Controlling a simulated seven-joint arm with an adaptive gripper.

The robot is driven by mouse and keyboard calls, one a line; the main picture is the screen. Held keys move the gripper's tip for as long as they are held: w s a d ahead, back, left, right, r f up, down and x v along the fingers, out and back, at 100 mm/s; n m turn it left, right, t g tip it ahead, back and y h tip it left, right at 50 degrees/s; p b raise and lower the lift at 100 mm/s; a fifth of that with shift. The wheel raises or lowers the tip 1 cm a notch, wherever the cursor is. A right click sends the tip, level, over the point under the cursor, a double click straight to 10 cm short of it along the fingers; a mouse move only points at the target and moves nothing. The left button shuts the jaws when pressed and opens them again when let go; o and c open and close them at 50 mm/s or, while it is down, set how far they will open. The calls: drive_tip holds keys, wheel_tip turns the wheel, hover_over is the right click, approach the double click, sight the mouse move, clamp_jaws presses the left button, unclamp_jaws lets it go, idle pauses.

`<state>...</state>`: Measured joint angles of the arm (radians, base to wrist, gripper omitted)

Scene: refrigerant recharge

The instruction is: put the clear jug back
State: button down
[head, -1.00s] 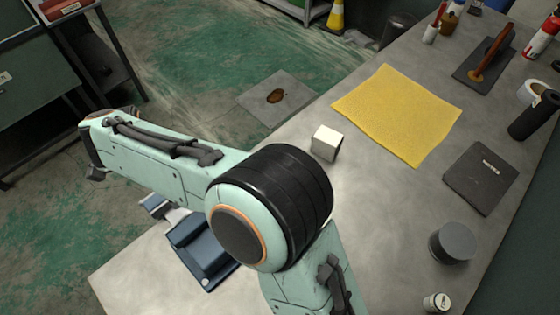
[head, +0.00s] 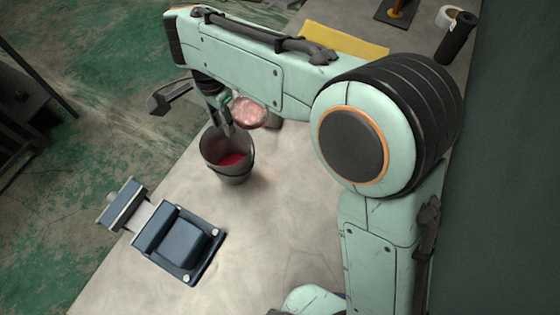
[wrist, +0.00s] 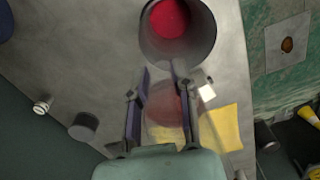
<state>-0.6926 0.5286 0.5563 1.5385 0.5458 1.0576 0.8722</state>
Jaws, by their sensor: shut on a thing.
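The clear jug (wrist: 165,108) is see-through with a reddish tint and sits between the two fingers in the wrist view. In the head view its round pinkish end (head: 249,112) shows beside my gripper (head: 227,122), partly under my forearm. My gripper (wrist: 161,72) is shut on it. A dark grey bucket (head: 228,172) with red liquid (head: 233,161) inside stands on the bench, just in front of the jug. The bucket also shows at the top of the wrist view (wrist: 205,45). The jug's handle is not clear to me.
A blue vise (head: 185,242) sits at the bench's left edge. A yellow cloth (head: 345,40) lies behind my arm and a black cylinder (head: 456,38) stands by the wall. The bench's front middle is clear.

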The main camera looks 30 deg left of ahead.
drive_tip(key=w+d+r+m, duration=0.15)
drive_tip(key=w+d, duration=0.25)
drive_tip(key=d, duration=0.7)
drive_tip(key=w+d+r, duration=0.2)
drive_tip(key=w+d, duration=0.2)
drive_tip(key=d, duration=0.6)
drive_tip(key=w+d+r+m, duration=0.15)
drive_tip(key=w+d, duration=0.25)
drive_tip(key=d, duration=0.7)
drive_tip(key=s+a+f+m, duration=1)
drive_tip(key=s+a+m, duration=0.1)
drive_tip(key=a+m, duration=0.15)
drive_tip(key=shift+m, duration=0.25)
drive_tip(key=w+a+f, duration=0.2)
drive_tip(key=w+f, duration=0.1)
drive_tip(key=w+a+f, duration=0.2)
drive_tip(key=w+f, duration=0.1)
drive_tip(key=w, duration=0.1)
drive_tip(key=w+a+f, duration=0.3)
drive_tip(key=w, duration=0.1)
drive_tip(key=shift+f, duration=0.4)
drive_tip(key=shift+w+a+f, duration=0.1)
drive_tip(key=shift+w+f, duration=0.05)
drive_tip(key=shift+f, duration=1.6)
